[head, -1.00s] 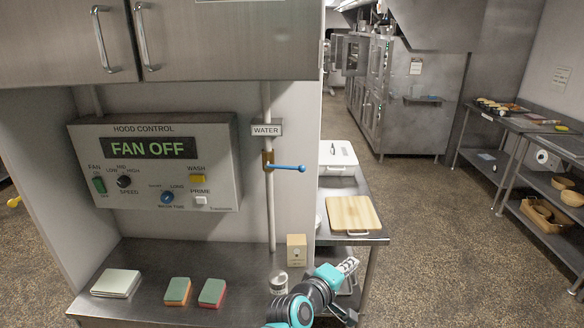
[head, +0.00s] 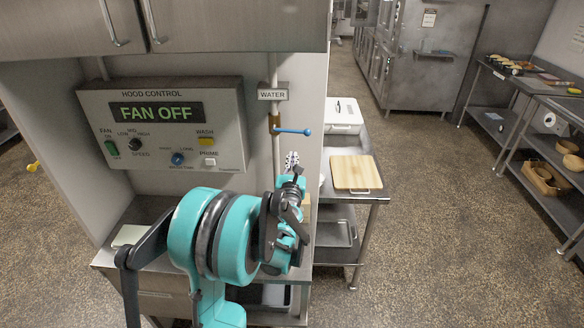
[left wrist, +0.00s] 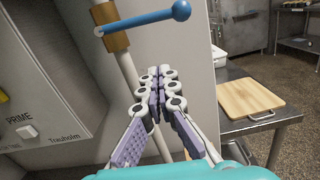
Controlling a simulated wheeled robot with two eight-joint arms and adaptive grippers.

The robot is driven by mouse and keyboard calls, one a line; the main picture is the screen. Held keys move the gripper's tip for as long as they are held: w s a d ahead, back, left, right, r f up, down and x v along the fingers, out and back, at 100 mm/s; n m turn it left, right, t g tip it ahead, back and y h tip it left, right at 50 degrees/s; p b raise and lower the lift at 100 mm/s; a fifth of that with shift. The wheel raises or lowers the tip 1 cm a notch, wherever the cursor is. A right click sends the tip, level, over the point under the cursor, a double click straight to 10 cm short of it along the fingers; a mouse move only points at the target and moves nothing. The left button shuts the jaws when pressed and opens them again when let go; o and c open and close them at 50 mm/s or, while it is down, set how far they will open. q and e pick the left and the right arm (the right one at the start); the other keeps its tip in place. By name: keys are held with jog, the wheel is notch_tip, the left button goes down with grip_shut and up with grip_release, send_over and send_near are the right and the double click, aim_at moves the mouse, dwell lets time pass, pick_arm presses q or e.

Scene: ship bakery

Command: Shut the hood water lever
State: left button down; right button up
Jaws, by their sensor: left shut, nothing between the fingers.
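The blue water lever (head: 293,131) sticks out to the right from a brass valve (head: 274,124) on the vertical pipe, below the WATER sign (head: 272,95). It lies about level, across the pipe. In the left wrist view the lever (left wrist: 146,19) crosses the top, with a round blue knob at its right end. My left gripper (head: 291,160) is just below the lever, pointing up at it and apart from it. In the left wrist view its fingers (left wrist: 158,75) are shut together with nothing between them. My right gripper is not in view.
The hood control box (head: 160,122) reads FAN OFF and is fixed to the wall left of the pipe. Cabinets (head: 220,25) hang above. A wooden board (head: 356,172) lies on a steel table to the right. The floor farther right is open.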

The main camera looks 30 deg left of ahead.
pick_arm(q)
jog(key=w+r, duration=0.1)
jog(key=w+a+r, duration=0.1)
jog(key=w+r, duration=0.1)
jog(key=r, duration=0.1)
jog(key=shift+w+a+p, duration=0.15)
jog(key=shift+a+p, duration=0.15)
jog(key=shift+w+a+r+p, duration=0.1)
jog(key=shift+w+r+p, duration=0.05)
jog(key=shift+r, duration=0.25)
jog(key=shift+w+a+r+p, duration=0.1)
jog(key=shift+r+p, duration=0.05)
jog(key=shift+r, duration=0.2)
jog(key=shift+d, duration=0.1)
jog(key=s+d+f+b, duration=0.3)
jog(key=s+d+f, duration=0.2)
jog(key=s, duration=0.4)
jog(key=shift+s+d, duration=0.25)
jog(key=shift+d, duration=0.1)
